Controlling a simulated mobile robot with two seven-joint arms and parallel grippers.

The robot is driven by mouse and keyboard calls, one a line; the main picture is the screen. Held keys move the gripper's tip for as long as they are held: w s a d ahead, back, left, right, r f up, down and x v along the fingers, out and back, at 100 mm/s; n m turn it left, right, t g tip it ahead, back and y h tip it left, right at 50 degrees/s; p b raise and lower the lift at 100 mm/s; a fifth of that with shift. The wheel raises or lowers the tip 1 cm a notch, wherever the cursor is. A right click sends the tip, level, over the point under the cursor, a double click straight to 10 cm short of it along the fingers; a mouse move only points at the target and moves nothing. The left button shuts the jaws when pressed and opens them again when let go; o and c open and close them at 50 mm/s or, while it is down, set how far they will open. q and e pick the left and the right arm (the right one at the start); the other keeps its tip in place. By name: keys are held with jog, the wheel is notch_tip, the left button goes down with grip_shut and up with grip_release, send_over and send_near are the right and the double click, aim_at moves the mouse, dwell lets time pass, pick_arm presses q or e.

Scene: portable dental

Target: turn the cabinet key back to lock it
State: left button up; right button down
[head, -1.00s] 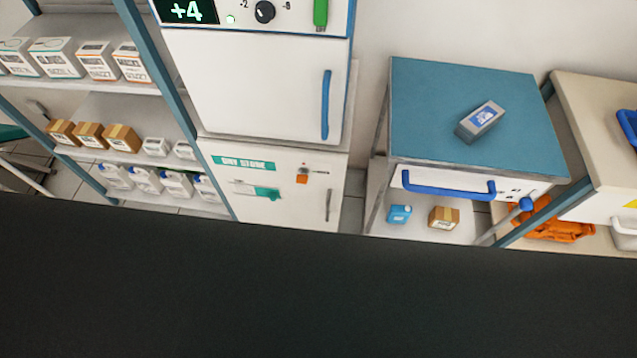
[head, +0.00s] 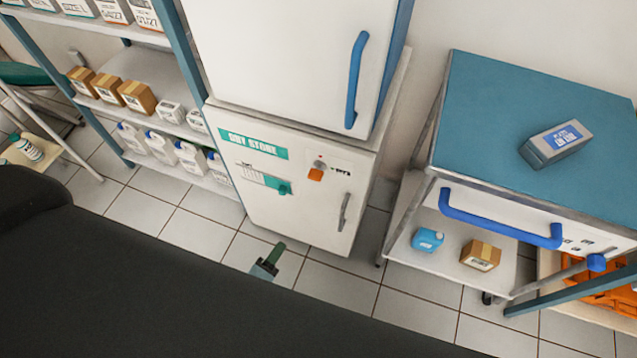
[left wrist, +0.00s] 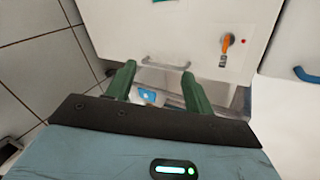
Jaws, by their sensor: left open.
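The white lower cabinet (head: 290,215), with a green label strip, stands under the fridge; its door looks shut. Its orange key (head: 316,174) sits on the upper right of the front, just below a small red dot. In the left wrist view the key (left wrist: 227,43) is up and right of my fingers, its long side across the line of the cabinet handle (left wrist: 180,63). My left gripper (head: 280,247) is low in front of the cabinet, apart from the key. In the left wrist view the gripper (left wrist: 157,67) is open with nothing held. My right gripper is out of view.
The fridge's blue handle (head: 356,80) is above the cabinet. A blue-topped cart (head: 490,105) stands to the right with a grey box (head: 556,145) on it. Stocked shelves (head: 125,65) stand left. Tiled floor (head: 205,230) before the cabinet is open.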

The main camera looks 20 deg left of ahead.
pick_arm(q)
jog(key=w+d+m+t+b, duration=0.1)
jog(key=w+m+t+b, duration=0.25)
jog(key=w+m, duration=0.35)
jog(key=m+t+b, duration=0.3)
jog(key=m, duration=0.4)
send_near(313, 179)
jog(key=w, duration=0.2)
jog(key=shift+w+d+r, duration=0.1)
jog(key=shift+w+r, duration=0.05)
jog(key=shift+w, duration=3.85)
jog(key=c, duration=1)
